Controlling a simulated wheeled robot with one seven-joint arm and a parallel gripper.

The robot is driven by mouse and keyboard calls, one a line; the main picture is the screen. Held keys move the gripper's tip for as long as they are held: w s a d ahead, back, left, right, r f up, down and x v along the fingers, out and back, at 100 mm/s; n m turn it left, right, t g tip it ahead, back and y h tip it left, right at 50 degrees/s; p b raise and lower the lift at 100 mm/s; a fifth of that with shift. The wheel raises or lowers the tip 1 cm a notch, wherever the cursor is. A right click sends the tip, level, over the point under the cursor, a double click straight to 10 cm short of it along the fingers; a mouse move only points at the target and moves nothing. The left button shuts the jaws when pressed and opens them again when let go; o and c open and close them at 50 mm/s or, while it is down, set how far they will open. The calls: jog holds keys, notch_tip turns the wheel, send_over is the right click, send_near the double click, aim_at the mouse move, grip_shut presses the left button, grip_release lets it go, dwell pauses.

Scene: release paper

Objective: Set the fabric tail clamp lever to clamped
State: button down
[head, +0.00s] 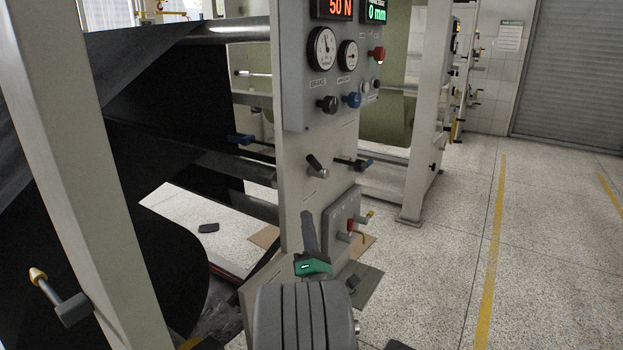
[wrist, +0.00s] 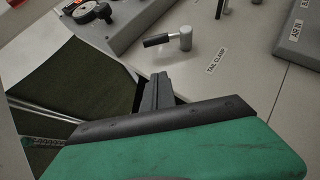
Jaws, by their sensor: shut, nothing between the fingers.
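The tail clamp lever (wrist: 174,39) shows in the wrist view as a grey metal hub and arm with a black grip pointing left. A "TAIL CLAMP" label (wrist: 216,61) is beside it on the pale panel. In the head view I take it to be the small black-gripped lever (head: 317,165) on the post below the gauge box. My gripper (head: 308,215) is below that lever in the head view, with a green body and dark fingers. In the wrist view my gripper (wrist: 158,82) has its fingers together and empty, below and apart from the lever.
The gauge box (head: 330,65) with knobs is above the lever. A smaller grey box (head: 342,222) with a red-handled valve is low on the post. Dark fabric (head: 150,120) and rollers fill the left. Open speckled floor (head: 540,260) lies to the right.

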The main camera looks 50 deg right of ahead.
aim_at(312, 165)
jog(key=w+d+r+p, duration=0.4)
jog(key=d+r+p, duration=0.3)
jog(key=shift+w+d+r, duration=0.15)
jog(key=shift+r, duration=0.1)
jog(key=shift+r, duration=0.2)
jog(key=shift+r+m+g+p, duration=0.15)
jog(key=shift+m+g+p, duration=0.25)
jog(key=shift+p, duration=0.55)
